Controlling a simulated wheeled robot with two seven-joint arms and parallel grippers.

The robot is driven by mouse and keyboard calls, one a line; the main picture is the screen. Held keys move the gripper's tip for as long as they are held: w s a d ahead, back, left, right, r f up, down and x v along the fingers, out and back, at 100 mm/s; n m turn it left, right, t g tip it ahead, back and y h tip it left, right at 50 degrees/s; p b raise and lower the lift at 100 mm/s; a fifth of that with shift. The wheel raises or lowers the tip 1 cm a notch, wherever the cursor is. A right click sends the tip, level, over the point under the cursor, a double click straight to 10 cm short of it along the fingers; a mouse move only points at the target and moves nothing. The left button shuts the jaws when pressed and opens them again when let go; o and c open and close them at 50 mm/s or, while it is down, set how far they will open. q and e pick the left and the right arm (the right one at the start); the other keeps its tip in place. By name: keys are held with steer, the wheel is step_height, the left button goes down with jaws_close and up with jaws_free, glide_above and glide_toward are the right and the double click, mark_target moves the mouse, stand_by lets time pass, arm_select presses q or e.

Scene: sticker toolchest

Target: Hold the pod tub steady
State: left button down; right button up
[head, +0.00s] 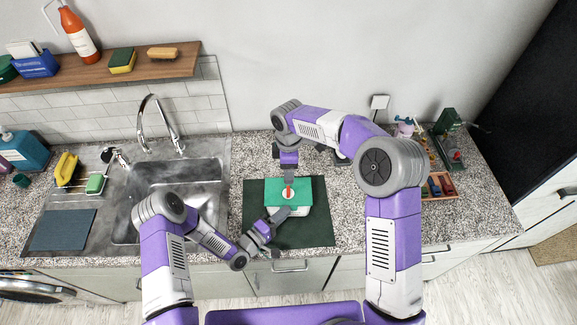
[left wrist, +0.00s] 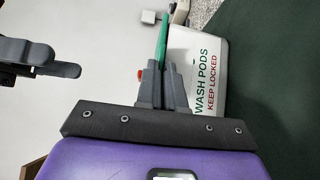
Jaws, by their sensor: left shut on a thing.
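The pod tub is a white box with a green lid (head: 284,189) that carries a white round mark with red on it. It stands on a dark green mat (head: 318,232). In the left wrist view its white side (left wrist: 212,70) reads "WASH PODS KEEP LOCKED", and a small red part (left wrist: 140,75) stands out from the lid. My left gripper (head: 277,216) is shut on the tub at its near left corner; its fingers (left wrist: 163,85) hide the part they hold. My right gripper (head: 289,172) is above the lid, pointing down; its finger gap is unclear.
A sink (head: 175,195) with a tap lies to the left. At the right are a wooden tray (head: 440,188) with coloured items and a green machine (head: 447,125). A shelf (head: 110,68) hangs at upper left. The mat is bare around the tub.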

arm_select(q)
steer(key=c, duration=1.2)
jaws_free()
steer(key=shift+a, duration=0.1)
